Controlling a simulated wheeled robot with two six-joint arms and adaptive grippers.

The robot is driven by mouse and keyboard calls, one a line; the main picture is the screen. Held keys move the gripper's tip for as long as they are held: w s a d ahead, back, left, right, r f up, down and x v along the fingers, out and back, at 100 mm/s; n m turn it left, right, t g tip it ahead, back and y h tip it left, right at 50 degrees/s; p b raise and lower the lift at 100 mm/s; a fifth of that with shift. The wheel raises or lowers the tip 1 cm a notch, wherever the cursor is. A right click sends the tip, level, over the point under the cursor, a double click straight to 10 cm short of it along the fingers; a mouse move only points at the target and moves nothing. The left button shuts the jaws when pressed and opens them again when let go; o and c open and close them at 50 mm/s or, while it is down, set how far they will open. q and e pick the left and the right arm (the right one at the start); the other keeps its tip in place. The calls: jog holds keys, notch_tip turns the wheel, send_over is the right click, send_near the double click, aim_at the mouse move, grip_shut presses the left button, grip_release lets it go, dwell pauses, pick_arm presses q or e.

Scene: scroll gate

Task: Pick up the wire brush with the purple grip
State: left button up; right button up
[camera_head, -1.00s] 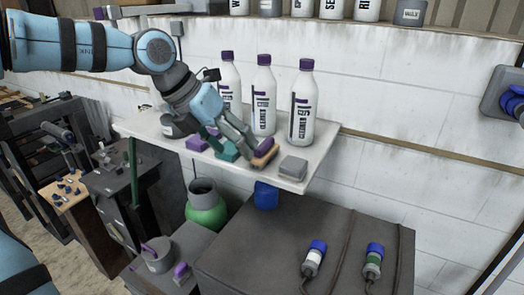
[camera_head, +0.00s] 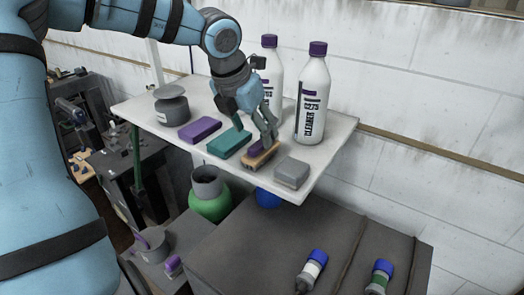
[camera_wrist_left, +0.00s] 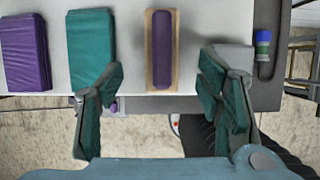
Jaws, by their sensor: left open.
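The wire brush with the purple grip (camera_head: 257,153) lies on the white shelf, its tan body under the purple grip. In the left wrist view the brush (camera_wrist_left: 161,50) lies ahead, between the lines of the two spread fingers. My left gripper (camera_head: 258,142) is open, its fingers just above or beside the brush in the head view; the same gripper (camera_wrist_left: 163,90) is empty in the wrist view. I cannot tell from the head view whether a finger touches the brush. My right gripper is not seen.
A teal block (camera_head: 228,143) and a purple block (camera_head: 199,129) lie left of the brush, and a grey block (camera_head: 292,173) lies right of it, close by. White bottles (camera_head: 312,100) stand behind. The shelf's front edge (camera_head: 240,184) is near.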

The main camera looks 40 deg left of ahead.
aim_at(260, 141)
pick_arm(q)
jog(key=x, duration=0.3)
jog(key=p+x, duration=0.1)
jog(key=x, duration=0.3)
jog(key=shift+w+d, duration=0.1)
jog(key=shift+w, duration=0.3)
jog(key=shift+s+r, duration=0.1)
jog(key=shift+s, duration=0.15)
jog(key=c, duration=1.3)
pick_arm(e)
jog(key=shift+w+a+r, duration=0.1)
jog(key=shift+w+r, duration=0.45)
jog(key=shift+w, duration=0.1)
